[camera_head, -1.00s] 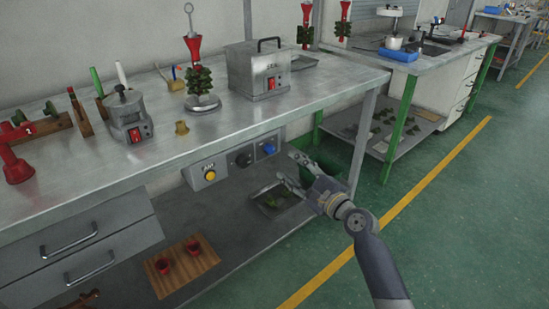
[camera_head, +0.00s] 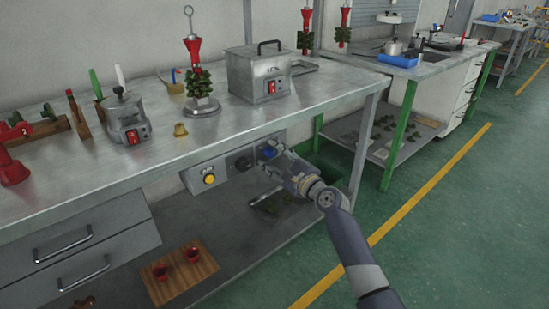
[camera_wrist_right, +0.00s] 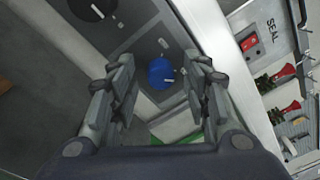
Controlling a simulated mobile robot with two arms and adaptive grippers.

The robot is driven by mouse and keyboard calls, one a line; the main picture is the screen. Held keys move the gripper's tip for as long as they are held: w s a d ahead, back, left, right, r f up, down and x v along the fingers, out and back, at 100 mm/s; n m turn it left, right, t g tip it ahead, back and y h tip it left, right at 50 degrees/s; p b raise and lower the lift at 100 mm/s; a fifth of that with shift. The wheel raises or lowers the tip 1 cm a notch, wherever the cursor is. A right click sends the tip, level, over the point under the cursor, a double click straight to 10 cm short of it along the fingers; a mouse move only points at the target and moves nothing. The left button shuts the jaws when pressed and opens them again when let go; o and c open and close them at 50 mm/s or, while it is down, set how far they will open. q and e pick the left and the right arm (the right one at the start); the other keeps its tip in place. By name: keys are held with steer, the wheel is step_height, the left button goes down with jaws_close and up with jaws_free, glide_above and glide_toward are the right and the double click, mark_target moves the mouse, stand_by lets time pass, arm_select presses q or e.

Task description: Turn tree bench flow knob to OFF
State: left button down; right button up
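A blue knob (camera_head: 267,152) with a pale pointer mark sits on the right part of the grey control panel (camera_head: 220,166) under the bench top. A black knob (camera_head: 243,162) is left of it. I cannot read which label names the flow. My right gripper (camera_head: 275,160) is just in front of the blue knob, partly covering it. In the right wrist view its two fingers (camera_wrist_right: 162,66) are open, with the blue knob (camera_wrist_right: 161,73) framed between them; contact is not visible. The black knob (camera_wrist_right: 92,8) shows at the top left there. My left gripper is not in view.
A yellow button (camera_head: 209,179) is at the panel's left. The steel bench top (camera_head: 150,165) overhangs the panel. Below, the shelf holds a tray (camera_head: 268,208) and a wooden board (camera_head: 205,262) with red cups. A metal box (camera_head: 258,75) stands on the bench. The floor to the right is clear.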

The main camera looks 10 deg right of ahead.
jaws_close()
